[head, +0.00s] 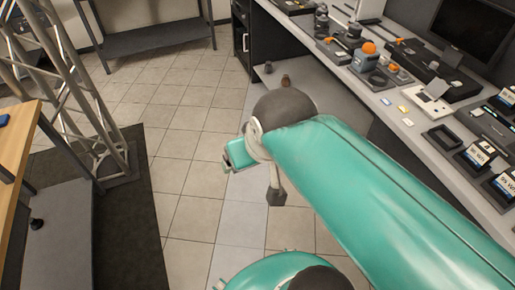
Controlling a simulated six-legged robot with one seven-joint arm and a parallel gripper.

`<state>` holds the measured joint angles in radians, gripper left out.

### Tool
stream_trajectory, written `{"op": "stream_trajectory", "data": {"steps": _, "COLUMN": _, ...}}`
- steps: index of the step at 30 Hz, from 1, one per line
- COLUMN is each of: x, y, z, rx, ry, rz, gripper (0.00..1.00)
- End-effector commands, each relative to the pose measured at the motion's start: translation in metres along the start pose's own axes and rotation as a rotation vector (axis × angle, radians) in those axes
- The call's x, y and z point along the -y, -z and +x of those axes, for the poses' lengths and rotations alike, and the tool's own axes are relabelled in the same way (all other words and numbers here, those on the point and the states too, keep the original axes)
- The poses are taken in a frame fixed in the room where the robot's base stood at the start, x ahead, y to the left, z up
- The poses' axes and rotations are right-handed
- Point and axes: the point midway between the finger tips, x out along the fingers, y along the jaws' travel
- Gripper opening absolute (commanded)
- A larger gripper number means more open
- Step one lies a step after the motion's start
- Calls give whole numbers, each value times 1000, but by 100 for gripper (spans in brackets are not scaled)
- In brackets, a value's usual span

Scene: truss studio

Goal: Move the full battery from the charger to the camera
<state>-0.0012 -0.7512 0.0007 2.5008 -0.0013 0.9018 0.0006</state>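Black holders with blue-and-white labelled blocks (480,154) stand at the right edge of the long desk. They look like batteries in chargers, but I cannot tell which is the full battery or the charger. I cannot make out the camera for certain. My teal arm crosses the right half of the view and hides part of the floor and the desk's front. I cannot make out my gripper's fingers.
The grey desk (408,130) on the right is crowded with small devices, an orange-topped item (369,48) and a monitor (478,27). A metal truss (75,85) and a wooden table (15,140) stand at left. Tiled floor between them is clear.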

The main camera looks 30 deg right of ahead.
Motion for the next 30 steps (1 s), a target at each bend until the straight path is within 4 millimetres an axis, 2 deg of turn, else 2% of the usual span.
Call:
{"op": "stream_trajectory", "data": {"steps": 25, "x": 0, "y": 1, "z": 0, "rx": -1, "ry": 1, "rz": 2, "gripper": 85}}
{"op": "stream_trajectory", "data": {"steps": 30, "x": 0, "y": 1, "z": 0, "rx": -1, "ry": 1, "rz": 2, "gripper": 52}}
